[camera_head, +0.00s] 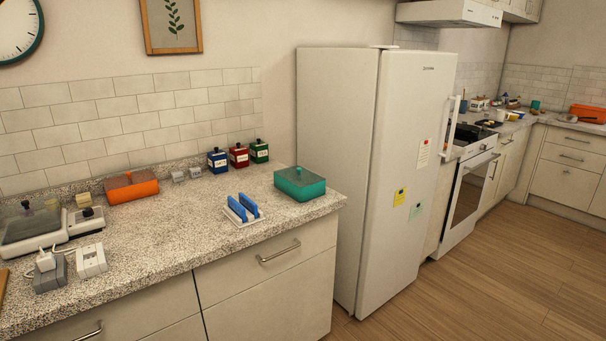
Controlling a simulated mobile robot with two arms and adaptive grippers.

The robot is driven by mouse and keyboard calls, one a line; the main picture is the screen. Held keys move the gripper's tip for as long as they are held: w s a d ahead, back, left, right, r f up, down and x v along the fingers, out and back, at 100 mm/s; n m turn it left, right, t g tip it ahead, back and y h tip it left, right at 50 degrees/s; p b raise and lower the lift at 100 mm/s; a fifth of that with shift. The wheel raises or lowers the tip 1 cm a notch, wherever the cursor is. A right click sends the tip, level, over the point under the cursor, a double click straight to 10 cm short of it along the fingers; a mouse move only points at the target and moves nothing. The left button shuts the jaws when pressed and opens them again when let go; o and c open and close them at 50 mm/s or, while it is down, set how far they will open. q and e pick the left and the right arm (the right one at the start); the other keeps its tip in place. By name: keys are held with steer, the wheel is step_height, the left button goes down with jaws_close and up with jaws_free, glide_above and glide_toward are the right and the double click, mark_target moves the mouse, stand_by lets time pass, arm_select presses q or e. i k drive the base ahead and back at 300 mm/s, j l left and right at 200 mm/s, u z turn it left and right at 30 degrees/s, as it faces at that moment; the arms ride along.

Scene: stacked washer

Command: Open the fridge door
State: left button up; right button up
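The white fridge (338,150) stands upright just right of the near counter. Its door (410,160) faces right and appears closed against the body. A long vertical white handle (450,125) is on the door's far right edge. A white paper, a yellow note and a pale green note are stuck on the door front. Neither of my grippers shows in the head view, and neither arm is seen touching the fridge.
A speckled counter (180,225) on the left holds a teal box (299,183), blue-handled things, several jars, an orange container and a scale. An oven (468,195) stands beyond the fridge. The wooden floor (500,290) in front of the door is clear.

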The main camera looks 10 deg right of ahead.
mark_target(415, 89)
steer(key=i+l+z, duration=0.2)
steer(key=i+z, duration=0.2)
steer(key=i+l+z, duration=0.1)
steer(key=i+z, duration=0.7)
steer(key=i+j+z, duration=0.2)
steer(key=i+z, duration=0.2)
